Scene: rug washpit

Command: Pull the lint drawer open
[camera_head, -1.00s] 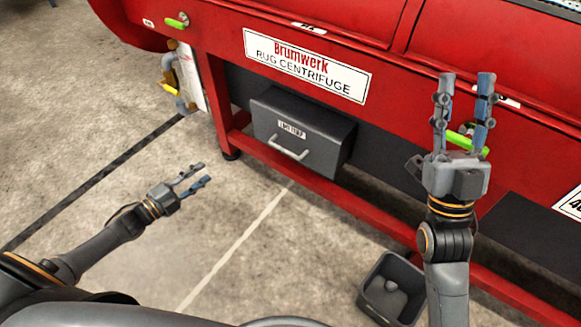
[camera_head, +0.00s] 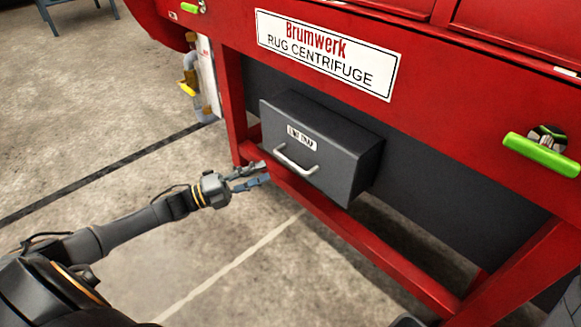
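The lint drawer (camera_head: 335,165) is a dark grey box under the red rug centrifuge, with a small white label and a pale bar handle (camera_head: 294,160) on its front. Whether it is shut or partly out I cannot tell. My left gripper (camera_head: 264,174) comes in from the left, just left of and slightly below the handle. Its two fingers are apart with nothing between them, and they do not appear to touch the handle. My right gripper is out of view.
The red centrifuge frame (camera_head: 340,228) has a lower rail running below the drawer. A green-handled valve (camera_head: 541,153) sticks out at the right. Pipework with a yellow lever (camera_head: 188,89) stands at the left. The concrete floor (camera_head: 110,205) in front is clear.

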